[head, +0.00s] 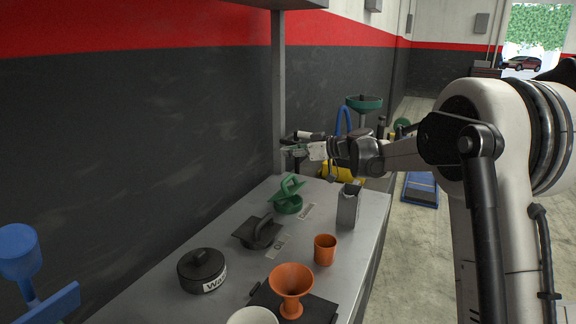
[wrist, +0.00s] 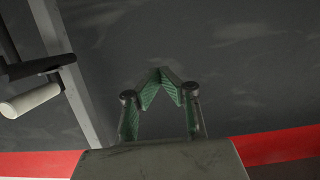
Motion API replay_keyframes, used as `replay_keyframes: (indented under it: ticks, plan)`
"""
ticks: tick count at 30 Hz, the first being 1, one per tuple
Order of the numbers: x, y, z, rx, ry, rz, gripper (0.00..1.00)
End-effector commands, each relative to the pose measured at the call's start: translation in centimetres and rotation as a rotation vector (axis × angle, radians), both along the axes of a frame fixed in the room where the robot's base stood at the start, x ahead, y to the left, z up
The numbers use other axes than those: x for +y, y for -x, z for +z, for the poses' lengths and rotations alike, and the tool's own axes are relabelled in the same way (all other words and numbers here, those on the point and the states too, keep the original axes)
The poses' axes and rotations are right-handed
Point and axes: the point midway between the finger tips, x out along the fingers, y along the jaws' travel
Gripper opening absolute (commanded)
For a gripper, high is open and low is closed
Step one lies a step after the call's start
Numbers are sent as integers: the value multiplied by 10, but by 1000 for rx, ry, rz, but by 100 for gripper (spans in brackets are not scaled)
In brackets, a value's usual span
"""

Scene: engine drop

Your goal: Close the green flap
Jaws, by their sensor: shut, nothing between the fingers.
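The green flap (head: 289,186) stands raised and tilted over a round green base (head: 288,205) on the metal bench, in the head view. It is open. My gripper (head: 291,149) is above and behind the green flap, well apart from it, near the grey post. In the wrist view my gripper (wrist: 160,80) points at the dark wall, its green-padded fingers meeting at the tips with nothing between them. The green flap does not show in the wrist view.
A dark-grey flap (head: 257,233), a black lidded pot (head: 202,270), an orange cup (head: 325,249), an orange funnel (head: 291,284) and a grey metal container (head: 347,207) stand on the bench (head: 225,225). The vertical post (head: 278,95) is close to my gripper.

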Motion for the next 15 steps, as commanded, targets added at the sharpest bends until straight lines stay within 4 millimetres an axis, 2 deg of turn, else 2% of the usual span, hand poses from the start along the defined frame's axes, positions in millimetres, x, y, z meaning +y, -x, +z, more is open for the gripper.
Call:
replay_keyframes:
  ticks: [2,8,10,15]
  plan:
    - [0,0,8,0,0,0,0]
    - [10,3,13,-25,78,30,25]
    - [20,8,9,-58,179,70,33]
    - [43,23,-7,-184,540,236,33]
